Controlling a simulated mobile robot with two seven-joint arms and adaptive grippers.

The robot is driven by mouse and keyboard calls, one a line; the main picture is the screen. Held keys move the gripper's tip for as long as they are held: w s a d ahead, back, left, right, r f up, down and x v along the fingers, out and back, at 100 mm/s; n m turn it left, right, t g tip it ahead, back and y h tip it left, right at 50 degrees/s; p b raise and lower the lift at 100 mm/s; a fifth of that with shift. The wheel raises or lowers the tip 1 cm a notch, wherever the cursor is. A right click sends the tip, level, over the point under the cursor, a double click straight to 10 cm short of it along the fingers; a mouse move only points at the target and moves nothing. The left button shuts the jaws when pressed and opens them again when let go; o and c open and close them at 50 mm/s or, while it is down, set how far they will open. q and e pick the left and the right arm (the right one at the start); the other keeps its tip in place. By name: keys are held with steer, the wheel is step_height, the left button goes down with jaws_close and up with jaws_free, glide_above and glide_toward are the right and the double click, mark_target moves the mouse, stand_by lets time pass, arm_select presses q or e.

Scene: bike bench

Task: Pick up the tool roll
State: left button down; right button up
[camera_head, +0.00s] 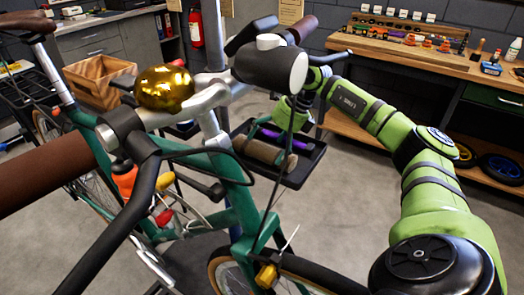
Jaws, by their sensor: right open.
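The tool roll seems to be the brownish-tan rolled bundle (265,151) lying in a black tray (296,178) beyond the bike's handlebar. My right gripper (290,124) hangs over the far side of the tray, above and slightly right of the roll. It is open, appears empty and is partly hidden behind the handlebar grip and a cable. My left gripper is out of view.
A purple item (297,144) lies beside the roll in the tray. The green bike's handlebar with a gold bell (164,88) stands in front. A wooden crate (98,80) and a workbench (428,58) are behind.

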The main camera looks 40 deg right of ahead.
mark_target(267, 148)
steer(key=shift+x, duration=1.5)
steer(key=shift+a, duration=0.1)
steer(key=c, duration=1.4)
steer(key=shift+o, duration=0.2)
steer(key=shift+r, duration=0.1)
